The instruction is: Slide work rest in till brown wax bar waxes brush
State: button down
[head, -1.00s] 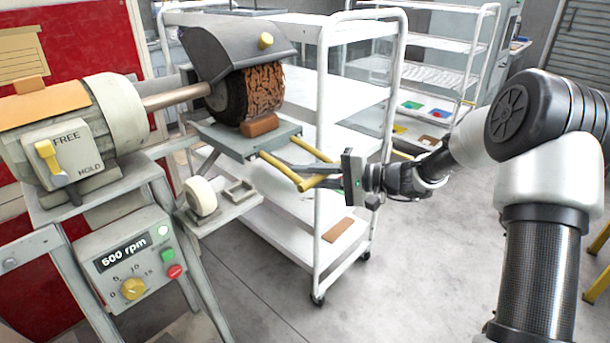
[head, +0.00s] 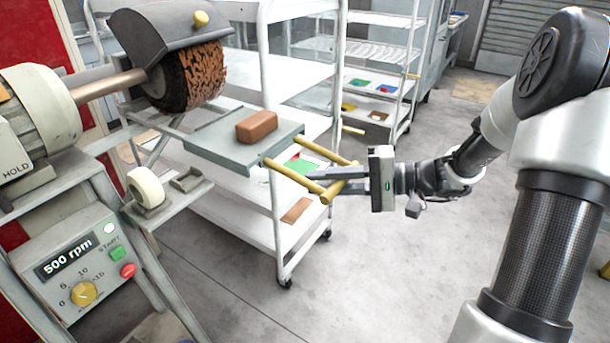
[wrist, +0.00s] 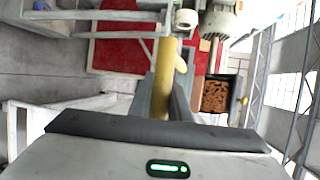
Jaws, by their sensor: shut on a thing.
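The brown wax bar (head: 257,127) lies on the grey plate of the work rest (head: 215,146) in the head view. A clear gap separates the bar from the brush (head: 203,75), whose dark bristles carry brown patches. The brush sits under a grey hood at the left; it also shows in the wrist view (wrist: 216,97). The work rest has a yellow handle (head: 290,180) with a crossbar on its right side. My gripper (head: 340,183) is shut on this handle, which also shows between the fingers in the wrist view (wrist: 165,80). The far finger is partly hidden.
A control box (head: 85,270) reading 500 rpm stands at the lower left, below the motor (head: 35,110). A white shelf cart (head: 262,60) stands close behind. The floor at right is open.

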jog(key=shift+s+d, duration=0.35)
jog(key=shift+d, duration=0.1)
jog(key=c, duration=1.6)
grip_release()
jog(key=shift+c, duration=0.2)
jog(key=p+v, duration=0.2)
jog(key=v, duration=1.5)
jog(key=shift+d, duration=0.25)
jog(key=shift+r, duration=0.1)
